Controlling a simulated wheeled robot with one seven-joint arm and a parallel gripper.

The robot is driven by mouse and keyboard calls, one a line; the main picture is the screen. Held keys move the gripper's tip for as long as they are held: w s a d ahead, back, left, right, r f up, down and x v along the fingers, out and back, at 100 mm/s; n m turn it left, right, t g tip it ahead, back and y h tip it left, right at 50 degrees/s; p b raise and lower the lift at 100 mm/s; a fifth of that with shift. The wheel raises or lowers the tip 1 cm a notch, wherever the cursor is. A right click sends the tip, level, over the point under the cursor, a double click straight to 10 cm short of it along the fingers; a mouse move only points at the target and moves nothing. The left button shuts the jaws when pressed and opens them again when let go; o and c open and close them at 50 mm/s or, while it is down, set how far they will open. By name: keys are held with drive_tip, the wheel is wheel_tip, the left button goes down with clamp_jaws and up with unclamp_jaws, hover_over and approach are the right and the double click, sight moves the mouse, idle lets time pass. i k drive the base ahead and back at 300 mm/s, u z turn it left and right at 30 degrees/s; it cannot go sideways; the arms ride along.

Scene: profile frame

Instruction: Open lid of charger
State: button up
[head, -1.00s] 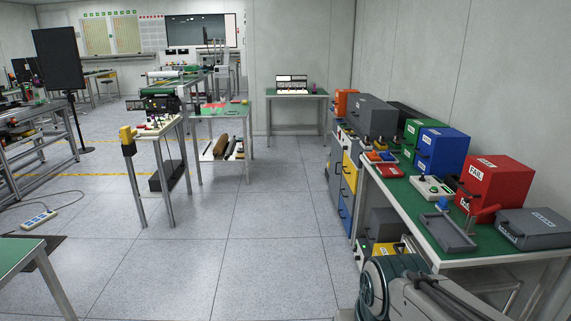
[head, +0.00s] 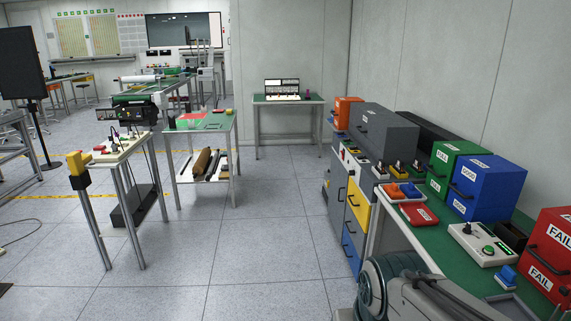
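I cannot tell for sure which thing is the charger. On the green-topped bench (head: 432,238) at the right stands a white control box (head: 470,244) with a green button. A dark, open-topped holder (head: 511,236) stands beside it. A small red case (head: 419,215) with a label lies flat further back on the bench. Part of my own arm shows at the bottom right. My gripper is out of the picture.
Red (head: 552,255), blue (head: 487,188), green (head: 455,170) and grey (head: 385,138) boxes line the right wall. A small table (head: 124,150) with a yellow-topped post (head: 78,165) stands at left. Another table (head: 205,122) stands behind it. The floor between (head: 270,240) is clear.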

sight(390, 132)
drive_tip(key=z, duration=0.05)
drive_tip(key=i, duration=4.1)
drive_tip(key=z, duration=0.05)
